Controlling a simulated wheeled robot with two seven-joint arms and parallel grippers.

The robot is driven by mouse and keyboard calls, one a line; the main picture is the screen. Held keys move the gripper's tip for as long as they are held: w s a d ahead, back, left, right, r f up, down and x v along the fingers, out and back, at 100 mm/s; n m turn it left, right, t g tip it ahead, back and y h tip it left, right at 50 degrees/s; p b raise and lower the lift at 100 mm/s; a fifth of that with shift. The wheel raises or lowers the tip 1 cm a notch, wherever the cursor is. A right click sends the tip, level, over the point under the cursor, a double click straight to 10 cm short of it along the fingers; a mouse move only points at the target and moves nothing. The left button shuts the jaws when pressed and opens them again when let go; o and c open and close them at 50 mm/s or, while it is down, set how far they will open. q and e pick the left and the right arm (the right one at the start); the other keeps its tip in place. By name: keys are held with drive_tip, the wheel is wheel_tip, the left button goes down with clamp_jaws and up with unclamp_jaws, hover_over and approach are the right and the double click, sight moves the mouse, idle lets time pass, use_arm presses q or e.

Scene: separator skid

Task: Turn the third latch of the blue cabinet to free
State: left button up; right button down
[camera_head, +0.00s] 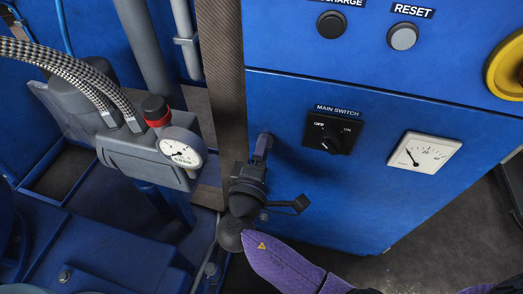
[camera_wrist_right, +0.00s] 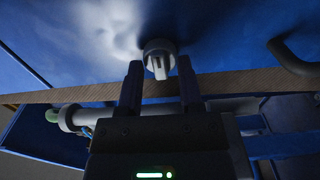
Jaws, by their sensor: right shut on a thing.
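The blue cabinet (camera_head: 320,205) fills the right of the head view. My right gripper (camera_head: 263,145) is at the cabinet's left edge, left of the main switch. In the right wrist view, the right gripper (camera_wrist_right: 159,70) has its two dark fingers on either side of a small round grey latch (camera_wrist_right: 158,50) with a narrow tab. It is shut on this latch. The tab points down in that view. The latch is mostly hidden by the gripper in the head view, and which one in the row it is cannot be told. My left gripper is not in view.
A black main switch (camera_head: 331,134) and a white dial (camera_head: 424,151) are on the cabinet face. A brown post (camera_head: 220,70) stands just left of my gripper. A pressure gauge (camera_head: 183,147) and braided hoses (camera_head: 75,70) are farther left.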

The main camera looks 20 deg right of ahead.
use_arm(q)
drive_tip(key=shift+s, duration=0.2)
use_arm(e)
drive_tip(key=c, duration=0.6)
unclamp_jaws()
drive_tip(key=o, duration=0.4)
drive_tip(key=shift+c, duration=0.2)
use_arm(q)
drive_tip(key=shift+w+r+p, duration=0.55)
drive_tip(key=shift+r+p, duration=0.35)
drive_tip(key=shift+p, duration=0.15)
use_arm(e)
drive_tip(key=v, duration=0.7)
drive_tip(key=shift+s+a, duration=0.15)
drive_tip(key=shift+s, duration=0.1)
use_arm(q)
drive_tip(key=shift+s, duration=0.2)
